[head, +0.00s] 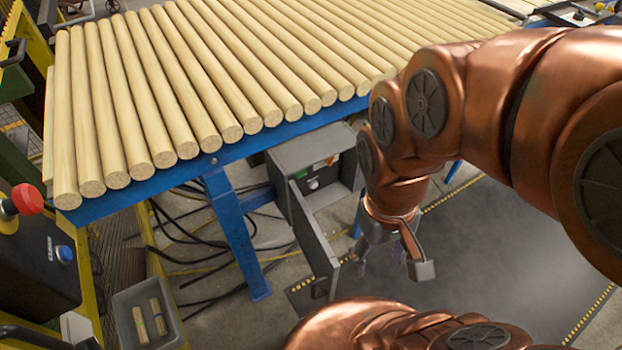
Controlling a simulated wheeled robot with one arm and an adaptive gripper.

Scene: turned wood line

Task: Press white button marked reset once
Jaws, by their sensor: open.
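A grey control box (290,158) hangs under the front of the blue table, with its door (316,240) swung open towards me. Inside is a dark panel with a small round white button (314,184); its marking is too small to read. A green part and an orange-red part show above the button. My gripper (390,268) is open and empty, pointing down to the right of the open door and lower in the picture than the button. It appears apart from both the box and the door.
Wooden rods (200,80) cover the blue table (150,186). At left are a red mushroom button (27,199) and a black panel with a blue button (64,254). A grey bin (122,305) holds short wood pieces. Black cables (205,260) lie beneath the table.

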